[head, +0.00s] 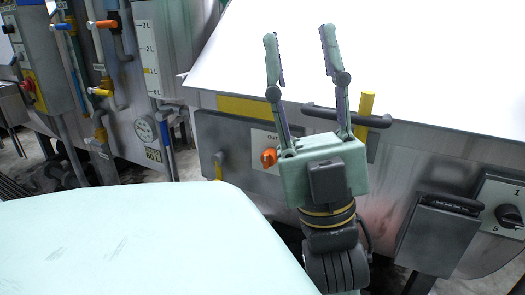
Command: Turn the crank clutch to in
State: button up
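My gripper (299,40) is open and empty, with its two fingers spread and pointing up in the picture. It is in front of the machine's grey front panel. A white plate (262,138) marked "OUT" shows just left of the gripper body, with an orange knob (268,157) at its lower part. This looks like the crank clutch. The gripper body and fingers hide the right part of the plate, so any "IN" mark is not seen. I cannot tell which way the knob points. The gripper is not seen to hold the knob.
A dark horizontal bar (375,122) and a yellow post (366,103) stand behind the right finger. A black rotary switch (508,216) is at the far right, and a dark box (440,235) beside it. Pipes with orange and yellow valve handles (103,24) are at upper left.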

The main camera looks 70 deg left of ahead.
aim_at(268, 159)
jog(key=u, duration=1.8)
jog(key=k+j, duration=0.15)
jog(key=j, duration=0.15)
jog(key=k+j, duration=0.1)
jog(key=j, duration=0.25)
jog(key=k+j+u, duration=0.1)
jog(key=j, duration=0.2)
jog(key=k, duration=0.05)
